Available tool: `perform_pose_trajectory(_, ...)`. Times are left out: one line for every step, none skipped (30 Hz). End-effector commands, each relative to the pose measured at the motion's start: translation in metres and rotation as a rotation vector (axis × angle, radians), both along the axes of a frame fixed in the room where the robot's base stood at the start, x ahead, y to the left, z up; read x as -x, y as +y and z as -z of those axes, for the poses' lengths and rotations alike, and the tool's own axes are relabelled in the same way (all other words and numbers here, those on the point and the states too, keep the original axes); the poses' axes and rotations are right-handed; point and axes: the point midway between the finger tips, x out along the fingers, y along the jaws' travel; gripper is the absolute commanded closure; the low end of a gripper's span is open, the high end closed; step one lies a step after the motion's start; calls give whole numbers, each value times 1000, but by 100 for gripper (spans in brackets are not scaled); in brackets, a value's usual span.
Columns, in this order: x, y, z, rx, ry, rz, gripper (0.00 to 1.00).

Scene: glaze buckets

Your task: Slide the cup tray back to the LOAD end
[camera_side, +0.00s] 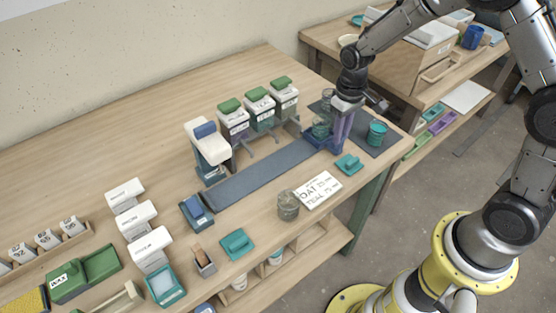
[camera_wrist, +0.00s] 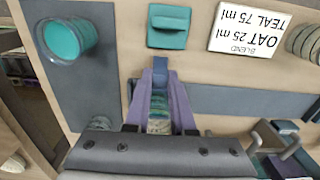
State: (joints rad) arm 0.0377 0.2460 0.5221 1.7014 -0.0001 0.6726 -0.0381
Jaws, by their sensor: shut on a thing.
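The cup tray (camera_side: 318,142), small and blue, sits at the right end of a long dark slide strip (camera_side: 262,173). A clear cup with a teal tint (camera_side: 320,128) stands at the tray, beside my fingers. My gripper (camera_side: 340,140) points down with its purple fingers at the tray's right side, shut on a part of it. In the wrist view my gripper (camera_wrist: 160,105) has its fingers close around a narrow piece with teal bands, and the tray's blue end (camera_wrist: 160,72) shows beyond them. The gripped part is mostly hidden. No LOAD label is legible.
A teal-filled cup (camera_side: 377,133) stands on a dark mat (camera_side: 372,146) to the right. Green-topped dispensers (camera_side: 260,108) stand behind the strip, and a white-headed blue stand (camera_side: 208,150) at its left end. The strip looks clear.

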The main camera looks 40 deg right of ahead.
Motion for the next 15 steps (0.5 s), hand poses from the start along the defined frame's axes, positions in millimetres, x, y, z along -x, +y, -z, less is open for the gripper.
perform_pose_trajectory(-1,0,-1,0,-5,0,72)
perform_pose_trajectory(-1,0,-1,0,-5,0,67)
perform_pose_trajectory(-1,0,-1,0,-4,0,60)
perform_pose_trajectory(-1,0,-1,0,-4,0,54)
perform_pose_trajectory(-1,0,-1,0,-3,0,53)
perform_pose_trajectory(-1,0,-1,0,-3,0,53)
perform_pose_trajectory(-1,0,-1,0,-3,0,53)
perform_pose_trajectory(-1,0,-1,0,-2,0,53)
perform_pose_trajectory(-1,0,-1,0,-2,0,53)
perform_pose_trajectory(-1,0,0,0,-2,0,53)
perform_pose_trajectory(-1,0,0,0,-2,0,53)
perform_pose_trajectory(0,0,0,0,-1,0,53)
perform_pose_trajectory(0,0,-1,0,-1,0,53)
perform_pose_trajectory(-1,0,-2,0,-2,0,53)
perform_pose_trajectory(-1,0,-5,0,-3,0,53)
